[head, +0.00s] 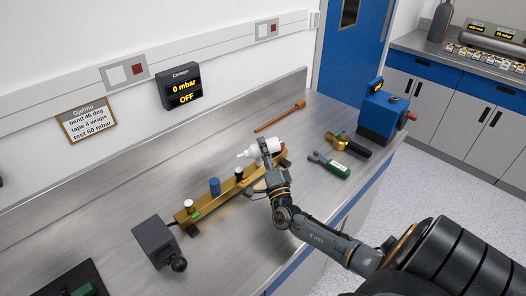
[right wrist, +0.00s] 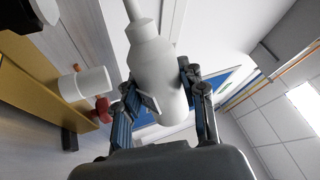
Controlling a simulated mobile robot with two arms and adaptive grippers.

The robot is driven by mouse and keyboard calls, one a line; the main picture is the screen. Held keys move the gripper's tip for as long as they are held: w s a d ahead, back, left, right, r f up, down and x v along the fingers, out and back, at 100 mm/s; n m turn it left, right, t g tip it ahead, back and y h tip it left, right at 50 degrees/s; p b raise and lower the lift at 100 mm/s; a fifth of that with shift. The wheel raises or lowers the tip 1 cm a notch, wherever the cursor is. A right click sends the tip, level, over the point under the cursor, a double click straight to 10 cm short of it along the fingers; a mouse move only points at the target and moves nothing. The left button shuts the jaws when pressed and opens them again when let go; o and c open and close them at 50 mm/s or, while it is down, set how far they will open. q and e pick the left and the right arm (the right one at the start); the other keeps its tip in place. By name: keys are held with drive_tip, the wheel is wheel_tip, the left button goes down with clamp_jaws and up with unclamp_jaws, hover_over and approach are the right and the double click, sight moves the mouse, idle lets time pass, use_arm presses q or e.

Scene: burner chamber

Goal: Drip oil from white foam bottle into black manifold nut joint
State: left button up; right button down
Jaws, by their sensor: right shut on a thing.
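The white foam bottle (head: 262,147) is tilted well over in the head view, its thin nozzle pointing left over the brass manifold (head: 216,195). My right gripper (head: 268,158) is shut on the bottle. In the right wrist view the fingers (right wrist: 165,98) press on both sides of the bottle body (right wrist: 155,65), and the nozzle end runs out of the top of the picture. The black nut joint (head: 239,174), with a white top, stands on the manifold just below and left of the nozzle tip. I cannot tell whether any oil is falling. My left gripper is not in view.
A blue fitting (head: 214,186) and a white-topped fitting (head: 188,205) stand further left on the manifold. A dark grey box (head: 155,242) is at the front left.

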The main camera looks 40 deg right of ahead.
drive_tip(key=shift+f+m, duration=0.45)
drive_tip(key=shift+m, duration=0.15)
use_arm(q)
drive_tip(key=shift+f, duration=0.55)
use_arm(e)
drive_tip(key=shift+r, duration=0.1)
drive_tip(key=shift+f+m+h+b, duration=0.3)
drive_tip(key=shift+m+h+b, duration=0.2)
drive_tip(key=shift+m+b, duration=0.1)
wheel_tip(320, 180, up, 9)
drive_tip(key=p, duration=0.8)
drive_tip(key=shift+r, duration=0.15)
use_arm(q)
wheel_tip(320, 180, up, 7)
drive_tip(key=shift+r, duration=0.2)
